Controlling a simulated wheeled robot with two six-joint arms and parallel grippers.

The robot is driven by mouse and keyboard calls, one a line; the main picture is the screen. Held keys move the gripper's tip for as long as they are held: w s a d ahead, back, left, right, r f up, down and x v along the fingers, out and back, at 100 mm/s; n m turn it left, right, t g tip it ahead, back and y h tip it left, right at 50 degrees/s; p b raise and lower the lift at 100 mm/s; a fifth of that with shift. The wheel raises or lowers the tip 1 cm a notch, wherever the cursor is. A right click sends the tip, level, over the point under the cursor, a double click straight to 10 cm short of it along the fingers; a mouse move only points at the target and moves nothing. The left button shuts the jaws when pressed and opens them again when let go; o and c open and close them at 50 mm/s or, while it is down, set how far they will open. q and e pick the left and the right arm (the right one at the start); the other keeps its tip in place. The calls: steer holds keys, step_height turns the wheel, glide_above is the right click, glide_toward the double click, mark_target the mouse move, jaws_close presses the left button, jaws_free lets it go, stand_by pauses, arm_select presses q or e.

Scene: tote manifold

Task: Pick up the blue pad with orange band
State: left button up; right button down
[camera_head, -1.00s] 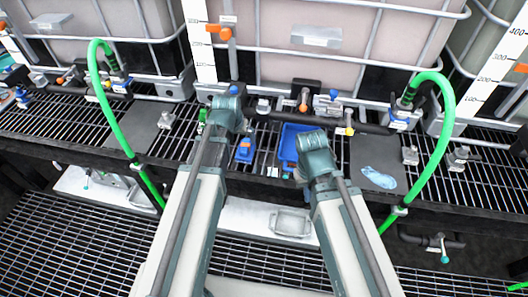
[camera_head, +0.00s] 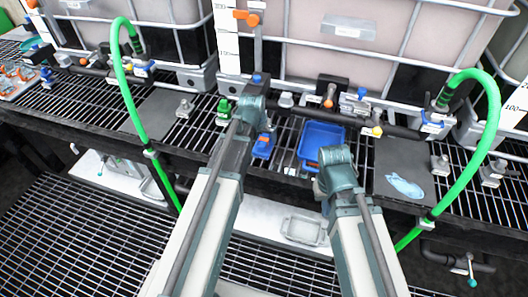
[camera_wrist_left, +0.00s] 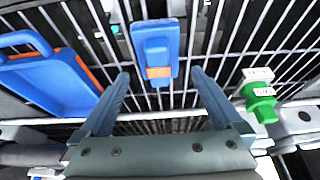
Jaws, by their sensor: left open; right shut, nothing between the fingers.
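The blue pad with an orange band (camera_wrist_left: 152,45) lies on the black grating in the left wrist view. Its orange band (camera_wrist_left: 158,72) is at its near end. In the head view the pad (camera_head: 263,146) lies just right of my left arm's end. My left gripper (camera_wrist_left: 160,76) is open and empty, with one finger on each side of the pad's near end in the picture; contact is not visible. In the head view my left gripper (camera_head: 252,103) hides its own fingers. My right gripper (camera_head: 337,165) is shut and empty, close to the blue tray.
A blue tray (camera_head: 320,138) lies right of the pad, and it also shows in the left wrist view (camera_wrist_left: 50,80). A green fitting (camera_head: 224,109) stands left of the pad. Green hoses (camera_head: 128,95) arch on both sides. Large tanks (camera_head: 380,40) stand behind.

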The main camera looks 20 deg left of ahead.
mark_target(264, 140)
arm_select(q)
steer(key=shift+w+f, duration=0.1)
steer(key=shift+f, duration=0.25)
steer(key=b+x, duration=0.5)
steer(key=shift+d+f, duration=0.1)
steer(key=c, duration=1.2)
steer(key=shift+r, duration=0.2)
